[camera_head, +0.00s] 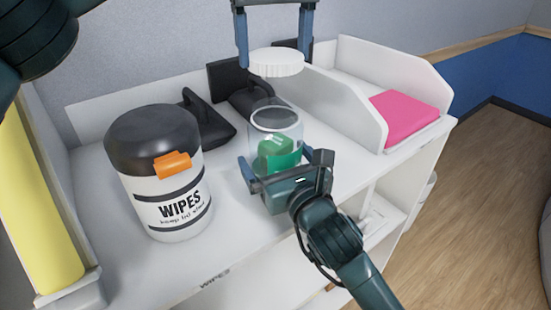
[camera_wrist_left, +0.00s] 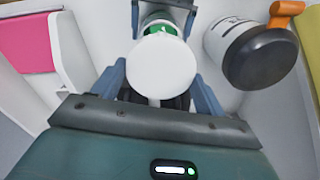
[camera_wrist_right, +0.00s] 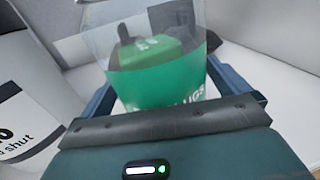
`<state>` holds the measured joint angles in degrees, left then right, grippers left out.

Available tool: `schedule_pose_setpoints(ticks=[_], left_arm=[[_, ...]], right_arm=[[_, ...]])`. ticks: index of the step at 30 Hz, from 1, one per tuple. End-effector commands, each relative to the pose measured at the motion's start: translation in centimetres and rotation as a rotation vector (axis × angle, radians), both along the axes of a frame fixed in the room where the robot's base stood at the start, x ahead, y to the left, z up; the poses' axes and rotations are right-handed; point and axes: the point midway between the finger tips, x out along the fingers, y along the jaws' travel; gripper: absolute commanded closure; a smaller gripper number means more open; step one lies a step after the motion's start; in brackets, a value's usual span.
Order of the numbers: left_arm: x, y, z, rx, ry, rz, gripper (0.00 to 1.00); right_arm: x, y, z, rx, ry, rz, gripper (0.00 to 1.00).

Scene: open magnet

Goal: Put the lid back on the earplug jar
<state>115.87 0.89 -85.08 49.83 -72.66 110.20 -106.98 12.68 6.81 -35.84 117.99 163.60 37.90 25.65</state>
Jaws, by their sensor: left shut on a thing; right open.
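The white round lid (camera_head: 276,63) is between the fingers of my left gripper (camera_head: 274,45), which is shut on it. It hangs roughly level, above and apart from the jar. In the left wrist view the lid (camera_wrist_left: 161,66) covers part of the jar. The clear earplug jar (camera_head: 276,124) stands upright and open on the white top, with green contents (camera_head: 279,153) low inside. My right gripper (camera_head: 286,164) is open, with its fingers on either side of the jar's lower part. In the right wrist view the jar (camera_wrist_right: 150,75) is between the fingers; contact is unclear.
A wipes canister (camera_head: 163,190) with a dark lid and orange tab stands left of the jar. Dark objects (camera_head: 205,120) lie behind. A white-walled tray with a pink block (camera_head: 408,117) is at right. A yellow panel (camera_head: 35,205) is far left. The white top (camera_head: 115,255) is clear in front.

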Motion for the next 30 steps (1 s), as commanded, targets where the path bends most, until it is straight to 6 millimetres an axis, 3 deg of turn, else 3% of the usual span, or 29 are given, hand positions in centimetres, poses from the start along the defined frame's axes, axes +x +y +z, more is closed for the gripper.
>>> schedule_pose_setpoints(ticks=[8,27,30], left_arm=[[-0.01,-0.01,0.00,0.000,0.000,0.000,0.48],[0.00,0.00,0.00,0.000,0.000,0.000,0.48],[0.00,0.00,-0.03,0.000,0.000,0.000,0.48]], right_arm=[[0.06,0.03,-0.01,0.000,0.000,0.000,0.01],[0.03,0.01,-0.05,0.000,0.001,0.000,0.53],[0.03,0.01,-0.06,0.000,0.001,0.000,0.58]])
